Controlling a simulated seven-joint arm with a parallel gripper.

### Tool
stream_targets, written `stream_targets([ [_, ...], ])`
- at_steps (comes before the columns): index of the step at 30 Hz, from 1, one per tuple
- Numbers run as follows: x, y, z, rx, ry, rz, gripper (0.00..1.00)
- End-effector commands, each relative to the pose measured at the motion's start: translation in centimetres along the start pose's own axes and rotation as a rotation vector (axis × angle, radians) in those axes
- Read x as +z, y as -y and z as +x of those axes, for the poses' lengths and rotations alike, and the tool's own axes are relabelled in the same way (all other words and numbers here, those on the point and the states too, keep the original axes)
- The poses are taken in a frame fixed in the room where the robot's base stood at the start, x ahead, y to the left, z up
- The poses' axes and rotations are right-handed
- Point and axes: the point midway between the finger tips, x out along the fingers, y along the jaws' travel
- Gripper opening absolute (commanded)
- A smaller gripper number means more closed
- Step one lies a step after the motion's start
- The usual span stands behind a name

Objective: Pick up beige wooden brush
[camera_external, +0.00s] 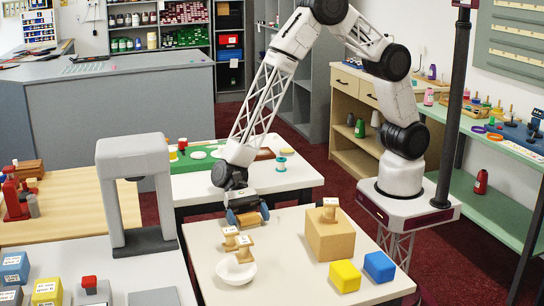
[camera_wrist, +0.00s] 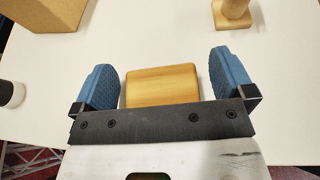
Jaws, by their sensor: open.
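A beige wooden block with rounded corners, which looks like the brush (camera_wrist: 162,86), lies between my fingers in the wrist view. Its bristles are not visible. My gripper (camera_wrist: 163,65) is open, with a blue pad on each side of the block and a small gap at both sides. In the external view my gripper (camera_external: 248,214) points down at the far left part of the cream table (camera_external: 290,245). The brush is mostly hidden by the gripper there, and I cannot tell its exact height between the pads.
Wooden knobbed pieces (camera_external: 243,246) stand near a white bowl (camera_external: 236,271) just in front of my gripper. A wooden box (camera_external: 331,236) carries another knobbed piece (camera_external: 329,208). A yellow block (camera_external: 345,277) and blue block (camera_external: 379,267) sit front right. A grey arch (camera_external: 134,190) stands left.

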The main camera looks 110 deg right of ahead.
Motion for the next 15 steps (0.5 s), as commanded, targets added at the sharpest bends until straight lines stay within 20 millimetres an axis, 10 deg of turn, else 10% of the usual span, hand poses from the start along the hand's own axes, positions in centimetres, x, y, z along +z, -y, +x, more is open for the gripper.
stream_targets([
  [15, 0.0, 0.0, -0.01, 0.0, 0.0, 0.0, 0.46],
])
